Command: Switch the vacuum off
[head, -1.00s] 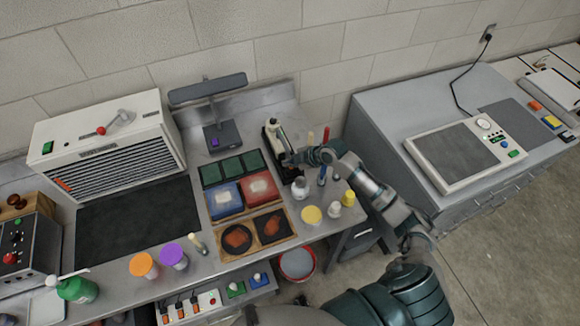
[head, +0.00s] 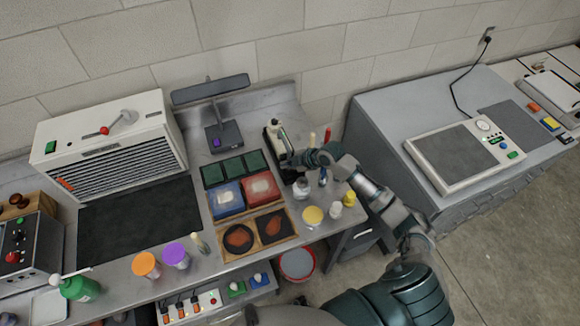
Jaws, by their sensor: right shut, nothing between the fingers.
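No part is plainly marked as the vacuum. A flat unit with a grey plate (head: 444,156) and a panel of a dial and green buttons (head: 497,139) sits on the right cabinet. A white louvred unit (head: 108,142) with a green switch (head: 51,147) and a red-tipped lever (head: 120,122) stands at the left. A small cream-and-black device (head: 275,134) stands at the bench's back right. My right gripper (head: 288,161) is shut and empty beside this device; contact cannot be told. My left gripper is out of view.
Coloured trays (head: 228,199), small jars (head: 313,216) and upright tools crowd the bench near my right arm. A grey control box (head: 24,252) with a red knob is at far left. A power strip (head: 191,305) and a red bucket (head: 298,264) are lower. The dark mat (head: 138,217) is clear.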

